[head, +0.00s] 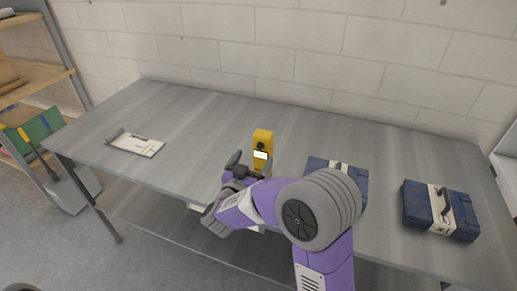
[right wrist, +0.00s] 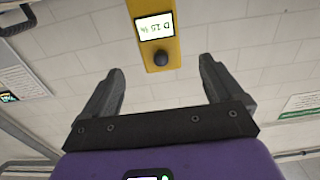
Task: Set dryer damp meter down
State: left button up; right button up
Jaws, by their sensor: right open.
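The yellow damp meter (head: 262,143) stands upright on the grey metal table, near its middle, with its small lit screen showing. In the right wrist view the meter (right wrist: 154,42) shows its screen and a dark round knob, upside down in the picture. My right gripper (head: 250,166) is open just in front of the meter. In the wrist view its two fingers (right wrist: 161,70) are spread wide with nothing between their pads, and the meter is beyond the tips. The meter's lower part is partly hidden by my gripper in the head view. My left gripper is not seen.
A clipboard with paper (head: 136,144) lies on the table at left. Two blue cases with pale bands, one partly behind my arm (head: 321,166) and one at right (head: 440,210), lie on the table (head: 205,120). A brick wall is behind; shelving (head: 35,85) stands at left.

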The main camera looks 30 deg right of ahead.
jog(key=shift+v, duration=1.3)
